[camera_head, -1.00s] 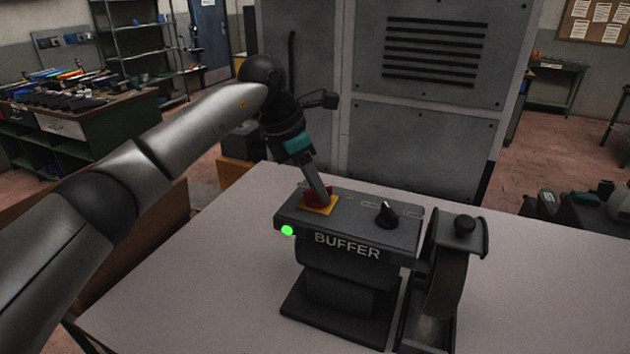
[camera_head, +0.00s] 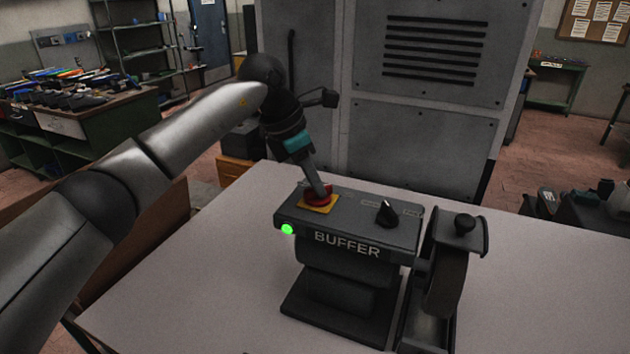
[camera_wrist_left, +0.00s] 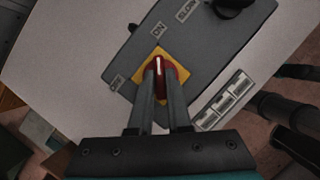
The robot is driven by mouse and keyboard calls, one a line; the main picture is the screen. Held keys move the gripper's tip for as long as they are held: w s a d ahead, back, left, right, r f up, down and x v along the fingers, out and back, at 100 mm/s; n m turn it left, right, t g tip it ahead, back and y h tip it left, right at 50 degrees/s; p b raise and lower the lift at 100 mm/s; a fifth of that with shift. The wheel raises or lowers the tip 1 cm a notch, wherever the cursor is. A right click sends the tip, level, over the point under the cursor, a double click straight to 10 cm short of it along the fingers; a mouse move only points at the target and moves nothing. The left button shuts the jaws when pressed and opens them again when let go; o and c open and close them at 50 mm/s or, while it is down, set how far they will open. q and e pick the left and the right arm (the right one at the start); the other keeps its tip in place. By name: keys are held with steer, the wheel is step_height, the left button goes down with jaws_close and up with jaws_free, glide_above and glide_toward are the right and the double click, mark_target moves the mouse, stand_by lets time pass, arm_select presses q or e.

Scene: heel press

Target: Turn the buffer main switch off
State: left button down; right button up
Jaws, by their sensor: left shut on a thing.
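The buffer (camera_head: 345,243) is a dark machine with a control box on the white table, and a green lamp (camera_head: 287,229) glows on its front. Its main switch is a red knob (camera_head: 319,197) on a yellow plate (camera_head: 314,207). My left gripper (camera_head: 324,190) reaches down onto the knob and is shut on it. In the left wrist view the fingers (camera_wrist_left: 160,88) stand on both sides of the red knob (camera_wrist_left: 158,65). A white line on the knob points up the picture, roughly toward the ON label (camera_wrist_left: 158,29). The OFF label (camera_wrist_left: 117,83) is to the left. My right gripper is not in view.
A black selector knob (camera_head: 387,213) stands right of the switch on the same box. A buffing wheel (camera_head: 447,283) with a guard is at the box's right. A tall grey cabinet (camera_head: 415,120) stands behind the white table (camera_head: 190,275).

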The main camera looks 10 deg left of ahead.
arm_select(q)
steer(key=shift+n, duration=0.3)
steer(key=n+t+b, duration=0.1)
steer(key=n, duration=0.1)
steer(key=n+y+b, duration=0.1)
steer(key=n, duration=0.2)
steer(key=shift+s+d+t+y+b, duration=0.1)
steer(key=shift+t+y+b, duration=0.2)
steer(key=shift+t, duration=0.1)
steer(key=n+b, duration=0.1)
steer(key=n, duration=0.1)
steer(key=n+y+b, duration=0.1)
steer(key=n, duration=0.1)
steer(key=shift+d+n+y, duration=0.15)
steer(key=shift+n+y, duration=0.15)
steer(key=shift+n, duration=0.1)
steer(key=n+y+b, duration=0.1)
steer(key=n+b, duration=0.1)
steer(key=n, duration=0.1)
steer(key=shift+d+n+y, duration=0.1)
steer(key=shift+n+y, duration=0.2)
steer(key=shift+r+n+y+b, duration=0.1)
steer(key=shift+n+y+b, duration=0.5)
steer(key=shift+n, duration=1.3)
steer(key=c, duration=0.9)
jaws_free()
steer(key=shift+g, duration=0.3)
steer(key=shift+o, duration=0.2)
steer(key=shift+d, duration=0.1)
